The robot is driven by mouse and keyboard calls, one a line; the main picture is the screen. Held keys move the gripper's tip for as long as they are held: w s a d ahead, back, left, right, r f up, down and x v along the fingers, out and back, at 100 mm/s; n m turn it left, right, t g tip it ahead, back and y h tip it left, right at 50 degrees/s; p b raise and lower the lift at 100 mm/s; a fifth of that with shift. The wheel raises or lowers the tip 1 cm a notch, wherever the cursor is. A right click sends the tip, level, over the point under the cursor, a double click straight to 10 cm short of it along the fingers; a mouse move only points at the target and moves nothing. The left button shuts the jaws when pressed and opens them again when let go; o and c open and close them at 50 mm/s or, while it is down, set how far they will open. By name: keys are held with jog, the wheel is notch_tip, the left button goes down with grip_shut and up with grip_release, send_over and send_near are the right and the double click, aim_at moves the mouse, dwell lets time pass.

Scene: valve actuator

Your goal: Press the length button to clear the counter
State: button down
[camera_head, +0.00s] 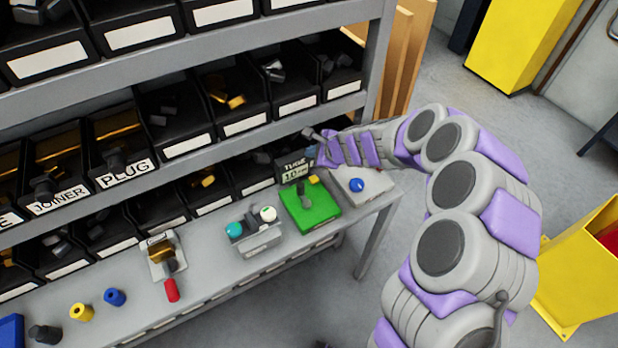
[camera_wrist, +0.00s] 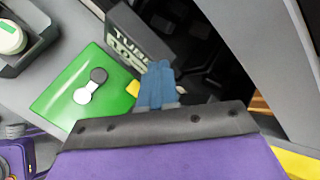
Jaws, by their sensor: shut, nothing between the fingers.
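The counter display (camera_head: 295,172) reads "TUBE" with a number below it, at the back of a green plate (camera_head: 325,217) on the bench. A small yellow button (camera_head: 313,180) shows at the display's lower right; in the wrist view the yellow (camera_wrist: 133,88) is partly covered. I cannot read a label marking the length button. My gripper (camera_head: 310,154) is at the display's right side. In the wrist view its blue fingers (camera_wrist: 158,78) are together and empty, overlapping the display's lower right corner. I cannot tell whether they touch it.
A grey box with a blue dome button (camera_head: 357,184) stands right of the green plate, close under my arm. A box with teal and white buttons (camera_head: 255,240) stands to the left. Shelves of black bins (camera_head: 240,100) rise behind. The bench ends at the right.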

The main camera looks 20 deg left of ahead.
jog(key=d, duration=0.3)
jog(key=b, duration=0.6)
send_over(314, 180)
jog(key=d, duration=0.2)
notch_tip(314, 180, down, 6)
jog(key=shift+a+f, duration=0.1)
jog(key=a+f+b, duration=0.1)
jog(key=a+f, duration=0.1)
jog(key=f, duration=0.1)
jog(key=shift+a+f, duration=0.1)
jog(key=shift+a, duration=0.1)
jog(key=shift+d+r, duration=0.2)
jog(key=shift+d, duration=0.7)
jog(key=shift+a+f, duration=0.2)
jog(key=shift+a, duration=0.5)
jog(key=shift+d+r, duration=0.2)
jog(key=shift+d, duration=0.35)
jog(key=shift+a, duration=0.1)
